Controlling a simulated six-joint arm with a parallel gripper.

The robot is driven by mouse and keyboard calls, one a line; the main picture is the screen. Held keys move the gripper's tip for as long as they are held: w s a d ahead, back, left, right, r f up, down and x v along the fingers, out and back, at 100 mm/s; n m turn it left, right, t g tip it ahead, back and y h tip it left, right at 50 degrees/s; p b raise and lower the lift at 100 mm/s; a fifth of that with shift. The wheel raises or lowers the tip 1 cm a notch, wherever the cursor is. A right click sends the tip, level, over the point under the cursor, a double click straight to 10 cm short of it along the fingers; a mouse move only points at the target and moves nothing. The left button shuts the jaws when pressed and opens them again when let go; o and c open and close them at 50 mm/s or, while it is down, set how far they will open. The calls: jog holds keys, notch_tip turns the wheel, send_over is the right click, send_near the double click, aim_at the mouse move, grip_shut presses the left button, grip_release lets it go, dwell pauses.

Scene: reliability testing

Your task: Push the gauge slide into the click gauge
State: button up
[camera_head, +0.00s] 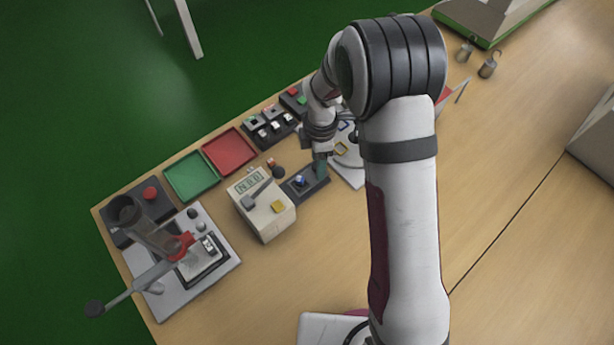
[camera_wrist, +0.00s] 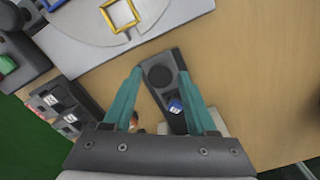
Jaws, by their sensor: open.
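A narrow dark fixture (camera_head: 312,188) lies on the table beside a cream box with a display (camera_head: 270,222). It carries a small blue piece with a white mark (camera_head: 300,180). In the wrist view the fixture (camera_wrist: 174,64) shows a round dark disc (camera_wrist: 159,76) near its far end, with the blue piece (camera_wrist: 175,107) nearer me. I cannot tell for sure which parts are the gauge slide and the click gauge. My gripper (camera_head: 320,166) is over the fixture's right end. Its teal fingers (camera_wrist: 160,73) are open on either side of the fixture, with nothing held between them.
A green tray (camera_head: 191,194) and red tray (camera_head: 247,163) lie along the far edge. Dark blocks with small switches (camera_head: 270,126) stand behind the fixture. A lever press (camera_head: 222,275) stands at left. A pale plate with a yellow frame (camera_wrist: 120,14) is close beyond the fingers.

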jog(key=shift+r, duration=2.2)
